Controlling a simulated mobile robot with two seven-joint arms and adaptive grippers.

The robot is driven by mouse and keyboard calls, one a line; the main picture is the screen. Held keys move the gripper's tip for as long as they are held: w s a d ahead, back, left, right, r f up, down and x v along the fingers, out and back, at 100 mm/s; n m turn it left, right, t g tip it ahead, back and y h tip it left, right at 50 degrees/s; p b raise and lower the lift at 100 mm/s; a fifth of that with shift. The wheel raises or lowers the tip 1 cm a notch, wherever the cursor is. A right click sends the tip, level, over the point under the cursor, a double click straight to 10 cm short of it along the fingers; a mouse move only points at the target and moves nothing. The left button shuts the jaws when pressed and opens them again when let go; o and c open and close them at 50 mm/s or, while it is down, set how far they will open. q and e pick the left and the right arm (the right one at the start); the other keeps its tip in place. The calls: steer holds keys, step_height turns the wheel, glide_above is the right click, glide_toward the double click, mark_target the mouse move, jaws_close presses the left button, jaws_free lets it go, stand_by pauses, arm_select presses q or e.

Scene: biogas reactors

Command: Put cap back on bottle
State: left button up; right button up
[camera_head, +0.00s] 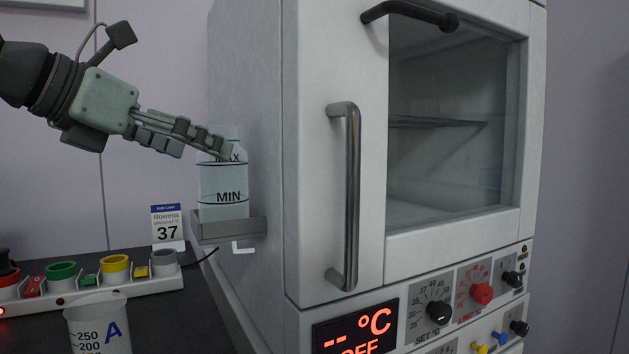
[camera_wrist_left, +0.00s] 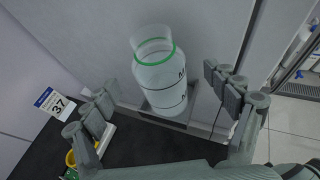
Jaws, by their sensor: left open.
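A translucent bottle (camera_head: 224,183) with MAX and MIN marks stands upright in a grey holder (camera_head: 230,231) on the side of the white cabinet. In the left wrist view the bottle (camera_wrist_left: 163,82) has a green ring (camera_wrist_left: 153,54) at its neck, with a clear round part above it. I cannot tell whether that part is an open mouth or a cap. My left gripper (camera_head: 226,152) is at the bottle's top in the head view and hides part of it. Its fingers (camera_wrist_left: 160,80) are spread wide, one to each side of the bottle, and hold nothing. My right gripper is not in view.
The white cabinet (camera_head: 340,60) with a glass door and a vertical handle (camera_head: 346,195) fills the right. On the dark bench are a beaker marked A (camera_head: 97,325), a strip with coloured round pieces (camera_head: 115,268) and a card reading 37 (camera_head: 167,226).

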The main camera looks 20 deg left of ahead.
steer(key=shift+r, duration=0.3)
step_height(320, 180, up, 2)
steer(key=p, duration=0.2)
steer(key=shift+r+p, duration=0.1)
steer(key=shift+p, duration=0.3)
arm_select(q)
steer(key=x, duration=0.5)
steer(key=shift+w, duration=0.1)
steer(key=shift+c, duration=0.6)
steer(key=c, duration=1.7)
steer(key=shift+r, duration=0.1)
steer(key=shift+c, duration=0.2)
steer(key=shift+a+r, duration=0.1)
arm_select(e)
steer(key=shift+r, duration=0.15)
